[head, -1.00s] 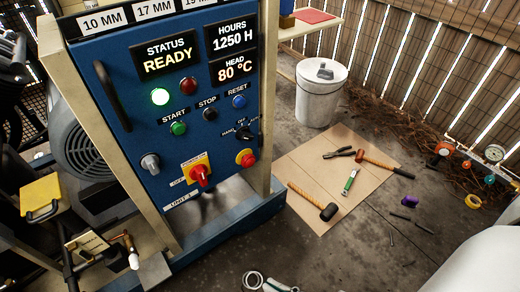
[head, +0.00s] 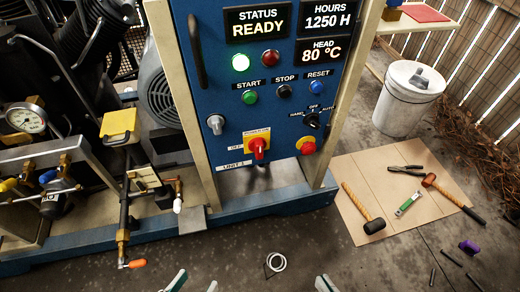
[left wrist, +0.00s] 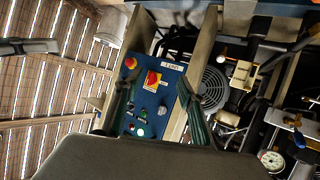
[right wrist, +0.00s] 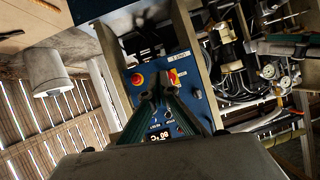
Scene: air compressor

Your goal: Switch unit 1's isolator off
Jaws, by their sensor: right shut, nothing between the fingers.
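Unit 1's isolator (head: 259,147) is a red rotary handle on a yellow plate, low on the blue panel (head: 225,105). An OFF label (head: 236,148) is at its left and a UNIT 1 label (head: 235,163) below. The handle looks roughly upright. The isolator also shows in the left wrist view (left wrist: 152,80) and the right wrist view (right wrist: 173,77). My left gripper (head: 194,286) is open and empty, apart from the panel; its spread fingers show in the left wrist view (left wrist: 153,90). My right gripper (head: 325,284) is shut and empty, also apart from it; its fingertips (right wrist: 160,92) sit close together.
A red emergency button on yellow (head: 306,146) is right of the isolator, a selector knob (head: 312,120) above it. A grey knob (head: 216,123) is to the left. Frame posts flank the panel.

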